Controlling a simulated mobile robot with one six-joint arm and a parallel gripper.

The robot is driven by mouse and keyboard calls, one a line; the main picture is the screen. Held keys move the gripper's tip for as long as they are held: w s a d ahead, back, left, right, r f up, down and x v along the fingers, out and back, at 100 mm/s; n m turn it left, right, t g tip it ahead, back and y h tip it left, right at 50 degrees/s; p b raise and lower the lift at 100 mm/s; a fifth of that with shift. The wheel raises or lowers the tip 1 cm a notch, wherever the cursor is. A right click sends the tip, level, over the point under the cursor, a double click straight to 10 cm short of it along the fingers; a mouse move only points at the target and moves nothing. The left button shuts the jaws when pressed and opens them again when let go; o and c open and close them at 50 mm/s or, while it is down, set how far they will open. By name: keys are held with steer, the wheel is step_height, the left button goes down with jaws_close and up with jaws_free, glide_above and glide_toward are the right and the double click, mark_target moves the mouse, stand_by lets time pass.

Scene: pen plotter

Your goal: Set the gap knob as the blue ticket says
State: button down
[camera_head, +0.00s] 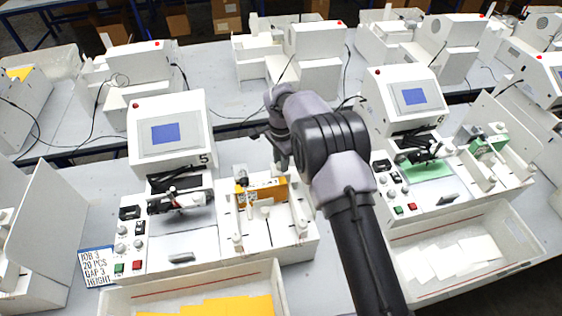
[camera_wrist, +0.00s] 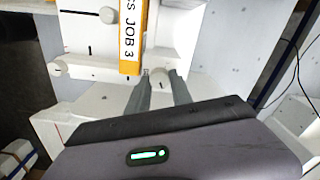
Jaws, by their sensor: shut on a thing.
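The blue ticket (camera_head: 97,268) lies left of machine 5 in the head view; it reads JOB 3, 20 PCS, GAP 3, HEIGHT, and its lower end is cut off. My gripper (camera_head: 283,163) hangs beside the orange-loaded feeder of machine 5. In the wrist view my gripper (camera_wrist: 160,88) has its two fingers closed on a small white knob (camera_wrist: 158,76), just below an orange JOB 3 strip (camera_wrist: 133,40). No label or scale on this knob is readable, and the fingers cover part of it.
Machine 5 (camera_head: 170,130) has a panel with several small knobs (camera_head: 122,230) and green and red buttons. A bin (camera_head: 110,300) with orange sheets stands in front. Machine 6 (camera_head: 405,95) is to the right.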

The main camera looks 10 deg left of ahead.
steer(key=n+b, duration=0.1)
steer(key=n, duration=0.2)
steer(key=shift+n, duration=0.4)
steer(key=shift+a+r+n+b, duration=0.1)
steer(key=shift+n+b, duration=0.4)
steer(key=shift+n, duration=1.7)
steer(key=c, duration=1.1)
jaws_free()
steer(key=shift+c, duration=0.2)
step_height(320, 180, up, 17)
steer(key=p, duration=0.1)
steer(key=shift+r+p, duration=0.2)
steer(key=shift+p, duration=0.15)
